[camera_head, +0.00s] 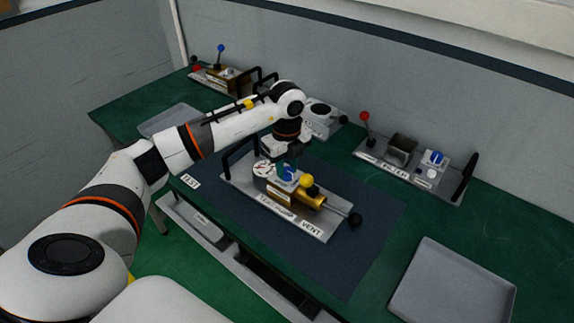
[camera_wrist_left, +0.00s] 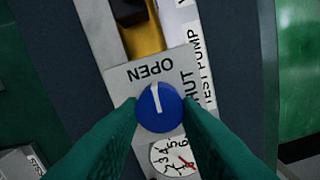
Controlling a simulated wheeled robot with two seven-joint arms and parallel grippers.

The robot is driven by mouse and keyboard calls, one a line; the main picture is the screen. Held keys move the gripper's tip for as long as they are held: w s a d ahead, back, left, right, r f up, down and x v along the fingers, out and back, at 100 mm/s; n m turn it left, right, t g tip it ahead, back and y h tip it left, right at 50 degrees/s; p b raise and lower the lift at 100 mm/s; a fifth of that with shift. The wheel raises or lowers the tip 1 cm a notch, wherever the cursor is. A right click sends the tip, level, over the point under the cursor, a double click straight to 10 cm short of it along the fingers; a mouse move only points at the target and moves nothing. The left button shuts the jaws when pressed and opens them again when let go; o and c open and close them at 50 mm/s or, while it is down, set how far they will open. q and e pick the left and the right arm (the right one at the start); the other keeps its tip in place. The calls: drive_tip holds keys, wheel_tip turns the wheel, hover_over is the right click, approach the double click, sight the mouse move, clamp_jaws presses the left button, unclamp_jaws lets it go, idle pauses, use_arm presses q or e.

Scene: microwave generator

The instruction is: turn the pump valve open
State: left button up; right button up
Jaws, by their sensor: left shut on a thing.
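The test pump (camera_head: 312,200) sits on a grey plate on the dark mat, with a gold cylinder and a yellow ball knob. Its valve is a round blue knob (camera_wrist_left: 157,118) with a white pointer. In the wrist view the pointer aims up toward the OPEN label (camera_wrist_left: 150,70); the SHUT label (camera_wrist_left: 188,88) is to the right, partly hidden. My left gripper (camera_wrist_left: 160,112) has its green fingers shut on the knob, one on each side. It also shows from above in the head view (camera_head: 285,168). My right gripper is not in view.
A dial gauge (camera_wrist_left: 173,158) sits close beside the knob. A black-ended lever (camera_head: 354,219) sticks out at the pump's right. Other panels stand behind, one with a red-ball lever (camera_head: 365,117). A grey tray (camera_head: 452,285) lies at front right. Green bench is clear between.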

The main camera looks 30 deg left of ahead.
sight(287, 170)
use_arm(q)
drive_tip(key=shift+n, duration=0.5)
drive_tip(key=o, duration=1)
wheel_tip(287, 170, up, 12)
drive_tip(key=shift+r+b, duration=0.1)
drive_tip(key=shift+b, duration=1.1)
drive_tip(key=shift+s, duration=0.1)
